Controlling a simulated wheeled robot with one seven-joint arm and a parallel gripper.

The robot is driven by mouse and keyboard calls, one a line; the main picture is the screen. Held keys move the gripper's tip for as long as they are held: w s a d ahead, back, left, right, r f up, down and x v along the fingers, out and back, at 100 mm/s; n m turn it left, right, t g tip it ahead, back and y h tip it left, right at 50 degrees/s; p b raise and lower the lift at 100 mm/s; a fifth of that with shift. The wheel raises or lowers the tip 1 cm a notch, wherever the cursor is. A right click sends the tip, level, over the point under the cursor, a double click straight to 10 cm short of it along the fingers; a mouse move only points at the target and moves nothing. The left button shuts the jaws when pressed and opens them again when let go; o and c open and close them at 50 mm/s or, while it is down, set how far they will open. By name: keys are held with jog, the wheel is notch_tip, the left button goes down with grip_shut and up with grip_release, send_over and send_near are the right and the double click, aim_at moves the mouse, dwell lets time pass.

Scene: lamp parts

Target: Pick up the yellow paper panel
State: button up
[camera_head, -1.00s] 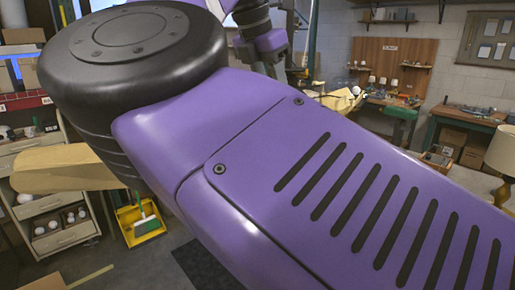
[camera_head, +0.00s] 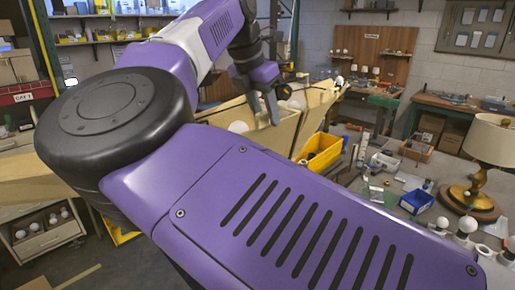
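Pale yellow, thin-walled panels (camera_head: 314,112) stand behind my forearm in the middle of the view. They look like the sides of an open-topped box or upright sheets. I cannot tell for sure which one is the yellow paper panel. My gripper (camera_head: 262,108) hangs fingers down at the panels, small and far off. One grey finger shows clearly in front of the pale surface. The gap between the fingers is too small to judge, and I see nothing clearly held. My forearm hides the lower part of the panels.
A bright yellow bin (camera_head: 322,152) sits right of the panels. A blue bin (camera_head: 416,202), small parts and a brass lamp (camera_head: 482,160) with a cream shade crowd the bench at right. Another pale surface (camera_head: 28,180) is at left, partly hidden by my arm. A pegboard wall (camera_head: 370,52) stands behind.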

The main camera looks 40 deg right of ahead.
grip_shut()
dwell(1.4)
